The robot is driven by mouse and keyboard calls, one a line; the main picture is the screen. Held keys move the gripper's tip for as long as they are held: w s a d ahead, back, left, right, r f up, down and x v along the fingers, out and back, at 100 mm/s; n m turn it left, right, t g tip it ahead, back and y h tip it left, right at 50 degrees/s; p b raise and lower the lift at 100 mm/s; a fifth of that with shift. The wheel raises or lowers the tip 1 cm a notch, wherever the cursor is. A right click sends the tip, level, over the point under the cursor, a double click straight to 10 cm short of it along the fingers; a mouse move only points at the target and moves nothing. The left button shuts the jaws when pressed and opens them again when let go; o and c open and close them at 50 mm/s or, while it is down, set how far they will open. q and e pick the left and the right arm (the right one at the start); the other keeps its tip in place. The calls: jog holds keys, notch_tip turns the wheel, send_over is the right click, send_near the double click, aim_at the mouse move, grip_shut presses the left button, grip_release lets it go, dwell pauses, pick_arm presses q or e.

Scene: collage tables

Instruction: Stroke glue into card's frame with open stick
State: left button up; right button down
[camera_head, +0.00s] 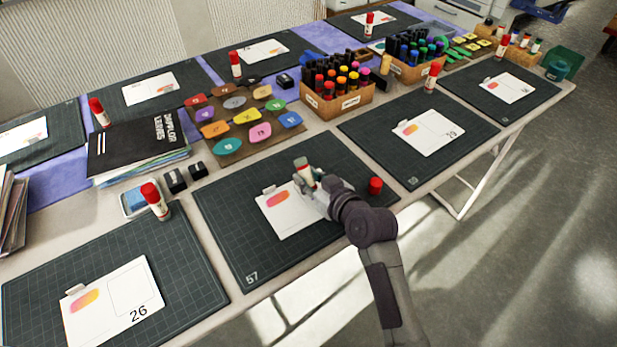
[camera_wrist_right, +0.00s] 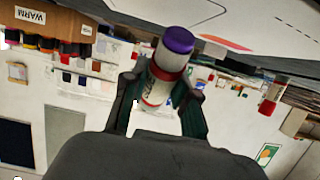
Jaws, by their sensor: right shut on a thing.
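My right gripper (camera_head: 318,187) is shut on an open glue stick (camera_head: 303,170), which is tilted over the card (camera_head: 277,222) on the mat marked 57. In the right wrist view the glue stick (camera_wrist_right: 164,72) sits between both fingers of the gripper (camera_wrist_right: 162,92), its purple glue end bare and towards the card (camera_wrist_right: 270,17). I cannot tell whether the glue touches the card. The gripper and stick hide the card's right part, where its frame lies. The red cap (camera_head: 375,186) stands loose on the mat, right of the gripper. My left gripper is out of view.
A capped glue stick (camera_head: 155,201) stands at the left mat's corner, near a blue pad (camera_head: 136,198) and black blocks (camera_head: 175,181). Colour swatches (camera_head: 239,117) and a marker box (camera_head: 336,103) lie behind the mat. The mat's front (camera_head: 250,264) is clear.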

dwell(0.4)
jog(key=shift+s+p, duration=0.1)
jog(key=shift+p, duration=0.2)
jog(key=shift+d, duration=0.1)
jog(key=shift+f+b, duration=0.35)
jog(key=shift+f, duration=0.25)
jog(key=shift+w+a, duration=0.45)
jog(key=shift+w, duration=0.2)
jog(key=shift+w+a, duration=0.45)
jog(key=shift+w, duration=0.2)
jog(key=shift+w+a+b, duration=0.2)
jog(key=shift+w+a, duration=0.25)
jog(key=shift+w, duration=0.2)
jog(key=shift+w+a+b, duration=0.15)
jog(key=shift+w+a, duration=0.3)
jog(key=shift+w, duration=0.2)
jog(key=shift+w+d, duration=0.3)
jog(key=shift+d, duration=0.25)
jog(key=shift+w+d, duration=0.3)
jog(key=shift+d, duration=0.2)
jog(key=shift+s+d, duration=0.1)
